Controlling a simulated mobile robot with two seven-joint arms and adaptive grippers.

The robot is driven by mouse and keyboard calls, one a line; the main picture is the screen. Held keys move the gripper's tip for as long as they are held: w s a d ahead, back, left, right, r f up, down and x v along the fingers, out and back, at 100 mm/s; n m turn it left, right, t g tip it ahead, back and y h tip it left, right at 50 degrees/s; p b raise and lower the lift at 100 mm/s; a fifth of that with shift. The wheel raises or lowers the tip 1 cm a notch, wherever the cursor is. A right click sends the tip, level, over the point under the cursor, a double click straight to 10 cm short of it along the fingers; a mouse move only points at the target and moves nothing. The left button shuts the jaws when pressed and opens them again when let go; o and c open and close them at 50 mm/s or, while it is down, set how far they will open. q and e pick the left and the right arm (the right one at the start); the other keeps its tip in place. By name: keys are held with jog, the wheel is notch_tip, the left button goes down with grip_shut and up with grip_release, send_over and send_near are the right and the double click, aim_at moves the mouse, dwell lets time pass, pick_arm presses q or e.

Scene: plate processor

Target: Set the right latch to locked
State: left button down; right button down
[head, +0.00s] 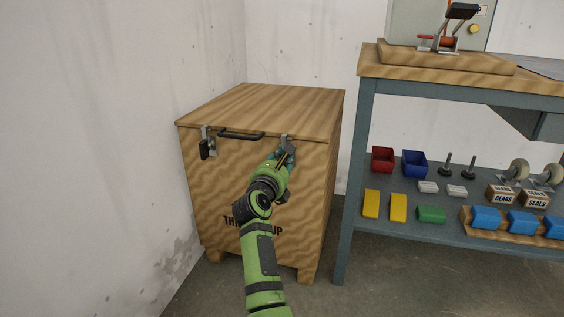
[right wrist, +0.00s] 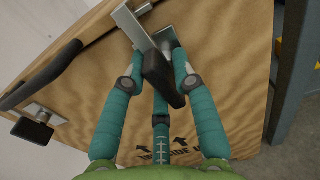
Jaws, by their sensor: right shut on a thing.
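The right latch (head: 287,141) is on the front of the wooden crate (head: 258,103), near the top right corner of its front face. In the right wrist view the latch (right wrist: 160,78) shows a metal bracket and a dark tab, which hangs tilted between my fingers. My right gripper (head: 283,158) is at this latch, and its teal fingers (right wrist: 158,68) are shut around the tab. The fingers partly hide the latch in the head view. My left gripper is not in view.
A left latch (head: 207,147) with a dark tab and a black handle (head: 241,135) are on the crate's front. The crate lid is down. A wall stands left. A workbench (head: 450,82) with bins and parts on its lower shelf stands close on the right.

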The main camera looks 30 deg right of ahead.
jog(key=shift+w+a+f+m, duration=0.1)
jog(key=shift+a+m, duration=0.1)
jog(key=shift+m, duration=0.3)
jog(key=c, duration=1.1)
grip_release()
jog(key=shift+d, duration=0.1)
